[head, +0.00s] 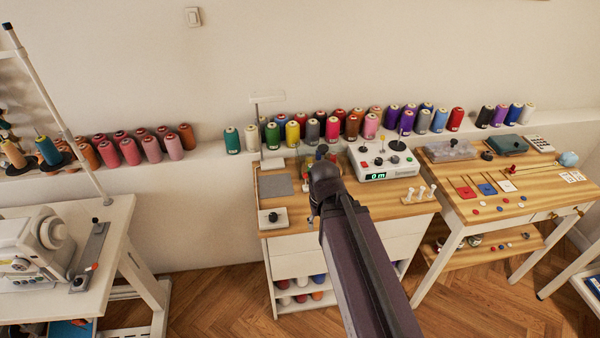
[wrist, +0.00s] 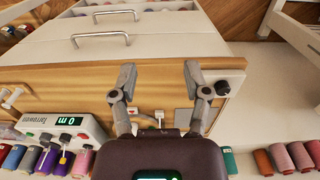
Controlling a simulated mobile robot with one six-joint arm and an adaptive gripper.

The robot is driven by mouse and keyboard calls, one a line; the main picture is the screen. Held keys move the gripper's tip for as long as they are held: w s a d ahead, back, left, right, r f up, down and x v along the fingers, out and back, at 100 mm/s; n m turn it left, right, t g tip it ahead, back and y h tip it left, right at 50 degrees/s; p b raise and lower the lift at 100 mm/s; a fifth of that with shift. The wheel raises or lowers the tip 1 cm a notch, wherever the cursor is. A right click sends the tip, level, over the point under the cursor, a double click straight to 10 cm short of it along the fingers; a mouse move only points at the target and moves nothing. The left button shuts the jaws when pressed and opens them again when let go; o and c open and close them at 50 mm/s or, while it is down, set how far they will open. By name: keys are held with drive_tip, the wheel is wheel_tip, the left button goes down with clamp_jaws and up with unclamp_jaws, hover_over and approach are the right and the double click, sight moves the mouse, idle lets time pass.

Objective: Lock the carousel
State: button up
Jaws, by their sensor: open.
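My gripper (wrist: 160,76) is open and empty in the wrist view, its two fingers spread over the front part of the middle wooden worktop (wrist: 60,78). In the head view my dark arm reaches over this worktop, and the fingertips cannot be made out. A black knob on a pale plate (head: 272,217) sits at the worktop's front left; in the wrist view the black knob (wrist: 206,91) is just right of the right finger. Small coloured tops (head: 321,151) show behind my arm; they may belong to the carousel, which I cannot make out clearly.
A white winder (head: 378,163) reading "0 m" stands at the worktop's back right. White pegs (head: 421,193) stand at the front right. A grey mat (head: 275,186) lies at the left. Thread cones line the wall ledge. A sewing machine (head: 38,242) stands left.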

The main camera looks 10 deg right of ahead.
drive_tip(key=shift+w+d, duration=0.1)
drive_tip(key=shift+d, duration=0.2)
drive_tip(key=shift+d, duration=0.1)
wheel_tip(320, 180, up, 5)
drive_tip(key=m+t+y+p, duration=0.1)
drive_tip(key=m+y+p, duration=0.1)
drive_tip(key=m+p, duration=0.35)
hover_over(305, 175)
drive_tip(key=d+b, duration=0.1)
drive_tip(key=d, duration=0.1)
drive_tip(key=shift+s+d+f+m, duration=0.2)
drive_tip(key=shift+s+m, duration=0.2)
drive_tip(key=shift+m, duration=0.35)
drive_tip(key=shift+f+b, duration=0.15)
drive_tip(key=shift+b, duration=0.15)
drive_tip(key=f+b, duration=0.4)
drive_tip(key=w+a+f+b, duration=0.1)
drive_tip(key=f+b, duration=0.4)
drive_tip(key=a+f+b, duration=0.1)
drive_tip(key=f+b, duration=0.3)
drive_tip(key=shift+w+f, duration=0.15)
drive_tip(key=shift+w, duration=0.1)
drive_tip(key=shift+a, duration=0.1)
clamp_jaws()
